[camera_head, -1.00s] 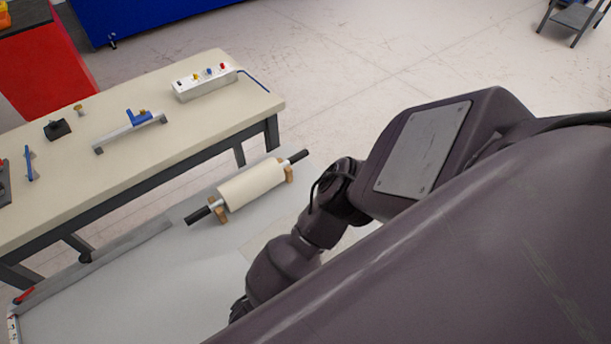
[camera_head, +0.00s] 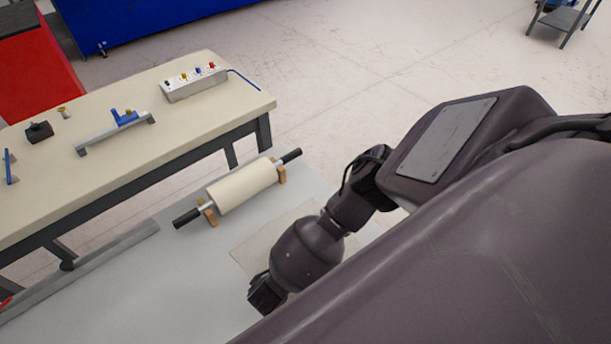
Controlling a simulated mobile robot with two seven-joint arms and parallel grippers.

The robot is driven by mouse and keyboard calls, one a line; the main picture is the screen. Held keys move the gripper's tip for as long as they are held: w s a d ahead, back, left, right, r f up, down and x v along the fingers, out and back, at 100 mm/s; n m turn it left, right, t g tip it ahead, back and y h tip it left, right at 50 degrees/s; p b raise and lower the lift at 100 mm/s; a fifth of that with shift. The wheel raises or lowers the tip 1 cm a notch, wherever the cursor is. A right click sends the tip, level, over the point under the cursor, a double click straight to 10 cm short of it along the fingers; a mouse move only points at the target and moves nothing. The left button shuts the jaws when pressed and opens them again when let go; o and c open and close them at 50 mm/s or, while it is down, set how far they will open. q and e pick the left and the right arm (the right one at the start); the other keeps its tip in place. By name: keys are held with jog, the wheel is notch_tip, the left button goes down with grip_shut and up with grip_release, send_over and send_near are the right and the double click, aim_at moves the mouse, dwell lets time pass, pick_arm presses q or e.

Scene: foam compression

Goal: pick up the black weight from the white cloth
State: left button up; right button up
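No black weight on a white cloth can be made out. A thin pale sheet (camera_head: 262,240) lies flat on the light grey surface, partly hidden behind my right arm; I cannot tell whether it is the cloth. My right arm comes in from the right and reaches down over this sheet. Its dark lowest visible part is beside the sheet's near edge, and no fingers can be seen. My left gripper is not in view. A small black block (camera_head: 39,131) sits on the beige workbench at the far left; I cannot tell whether it is a weight.
A cream rolling pin (camera_head: 242,187) with black handles rests on wooden supports on the grey surface (camera_head: 150,285). The beige workbench (camera_head: 180,125) behind holds a blue-and-grey tool (camera_head: 118,128) and a white box with coloured knobs (camera_head: 194,82). Open grey surface lies at lower left.

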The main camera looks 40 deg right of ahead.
jog(key=shift+w+d+f, duration=0.15)
jog(key=shift+w+d, duration=0.05)
jog(key=shift+d, duration=0.25)
jog(key=c, duration=1.4)
